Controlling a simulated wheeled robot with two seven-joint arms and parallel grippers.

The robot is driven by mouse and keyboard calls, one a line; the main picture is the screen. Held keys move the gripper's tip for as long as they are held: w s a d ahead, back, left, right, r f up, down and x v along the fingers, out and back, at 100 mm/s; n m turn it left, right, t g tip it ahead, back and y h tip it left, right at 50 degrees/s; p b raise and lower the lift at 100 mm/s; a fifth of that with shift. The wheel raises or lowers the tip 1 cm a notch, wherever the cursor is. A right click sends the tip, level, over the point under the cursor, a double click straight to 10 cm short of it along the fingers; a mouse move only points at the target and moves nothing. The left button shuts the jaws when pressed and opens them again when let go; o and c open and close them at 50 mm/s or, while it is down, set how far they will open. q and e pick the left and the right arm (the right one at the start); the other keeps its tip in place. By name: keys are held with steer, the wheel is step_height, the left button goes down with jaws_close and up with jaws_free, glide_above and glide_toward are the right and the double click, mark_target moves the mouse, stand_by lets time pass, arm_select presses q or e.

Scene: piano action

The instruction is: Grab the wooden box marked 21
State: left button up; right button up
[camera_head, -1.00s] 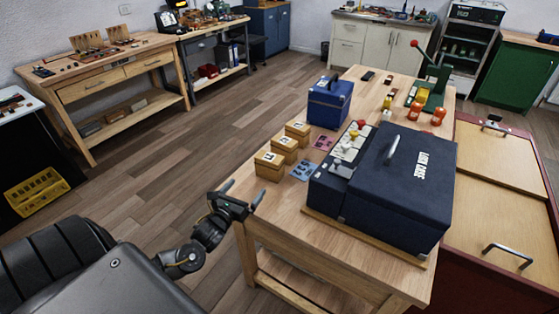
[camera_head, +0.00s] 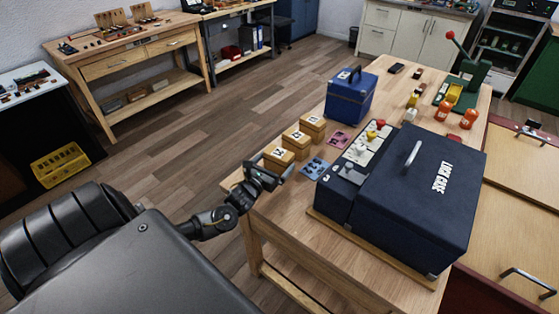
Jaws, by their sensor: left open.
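Three small wooden boxes with white number labels stand in a row along the left edge of the wooden table: the nearest (camera_head: 279,153), the middle (camera_head: 296,137) and the farthest (camera_head: 312,123). The label numbers are too small to read surely, so I cannot tell which box is 21. My left gripper (camera_head: 268,171) is open and empty at the table's near left edge, right in front of the nearest box. It hides part of that box's lower front. I cannot tell whether it touches the box. My right gripper is not in view.
Blue and pink cards (camera_head: 314,168) lie right of the boxes. A large dark blue case (camera_head: 425,190) fills the near right of the wooden table (camera_head: 285,215). A smaller blue case (camera_head: 350,98) stands behind the boxes. Open floor lies to the left.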

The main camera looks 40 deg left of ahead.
mark_target(282, 154)
arm_select(q)
steer(key=shift+w+a+r, duration=0.15)
steer(key=shift+w+a, duration=0.05)
steer(key=shift+w, duration=0.2)
steer(key=w, duration=0.1)
steer(key=w+p, duration=0.1)
steer(key=w, duration=0.2)
steer(key=shift+w+a+f, duration=0.2)
steer(key=shift+a+f, duration=0.1)
steer(key=c, duration=0.7)
steer(key=shift+c, duration=0.7)
steer(key=shift+r, duration=0.1)
